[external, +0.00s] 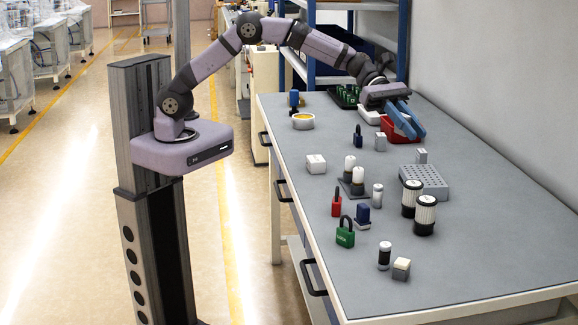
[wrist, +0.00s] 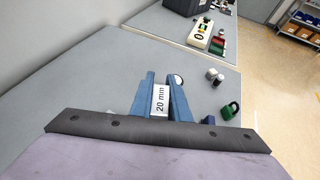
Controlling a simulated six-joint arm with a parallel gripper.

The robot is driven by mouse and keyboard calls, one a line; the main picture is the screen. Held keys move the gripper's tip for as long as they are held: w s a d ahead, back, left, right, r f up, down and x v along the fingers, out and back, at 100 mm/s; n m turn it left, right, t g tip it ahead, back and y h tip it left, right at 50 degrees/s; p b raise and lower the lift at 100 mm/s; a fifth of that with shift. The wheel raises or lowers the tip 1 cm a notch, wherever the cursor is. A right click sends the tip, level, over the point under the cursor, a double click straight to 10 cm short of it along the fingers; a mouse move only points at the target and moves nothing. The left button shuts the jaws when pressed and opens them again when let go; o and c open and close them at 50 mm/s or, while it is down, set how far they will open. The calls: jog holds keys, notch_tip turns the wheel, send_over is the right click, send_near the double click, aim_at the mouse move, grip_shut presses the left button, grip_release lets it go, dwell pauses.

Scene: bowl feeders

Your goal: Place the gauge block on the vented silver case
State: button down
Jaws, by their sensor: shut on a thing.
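The gauge block (wrist: 160,99), a pale block marked "20 mm", is between the blue fingers of my gripper (wrist: 164,79) in the wrist view. My gripper is shut on it. In the external view my gripper (external: 408,119) is at the far part of the bench, above or beside the red bin, and I cannot make out the block there. A grey-silver case with rows of round holes on top (external: 424,181) sits mid-bench, nearer the camera than my gripper and apart from it; it best fits the vented silver case. I cannot make it out in the wrist view.
A small silver block (external: 421,156) stands at the holed case's far edge. Two black-and-white cylinders (external: 424,215) stand in front of it. A red bin (external: 398,128) is by my gripper. A green padlock (external: 345,233) and several small items stand left; the bench's near right is clear.

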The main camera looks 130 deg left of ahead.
aim_at(425, 179)
jog(key=a+f+n+t+y, duration=0.1)
jog(key=a+f+n+y, duration=0.35)
jog(key=a, duration=0.55)
jog(key=shift+n+y, duration=0.25)
jog(key=shift+y, duration=0.2)
jog(key=shift+w+f, duration=0.15)
jog(key=shift+f, duration=1.4)
jog(key=shift+w+f, duration=0.15)
jog(key=shift+f, duration=1.35)
jog(key=shift+w+f, duration=0.15)
jog(key=shift+f, duration=1.4)
jog(key=shift+f+b, duration=0.2)
jog(key=shift+b, duration=0.3)
jog(key=c, duration=1.7)
grip_release()
jog(key=shift+r, duration=0.15)
jog(key=shift+r+p, duration=0.15)
jog(key=shift+p, duration=0.2)
jog(key=shift+s, duration=0.35)
jog(key=b+v, duration=0.2)
jog(key=v, duration=0.9)
jog(key=shift+s+b, duration=0.2)
jog(key=shift+b, duration=0.15)
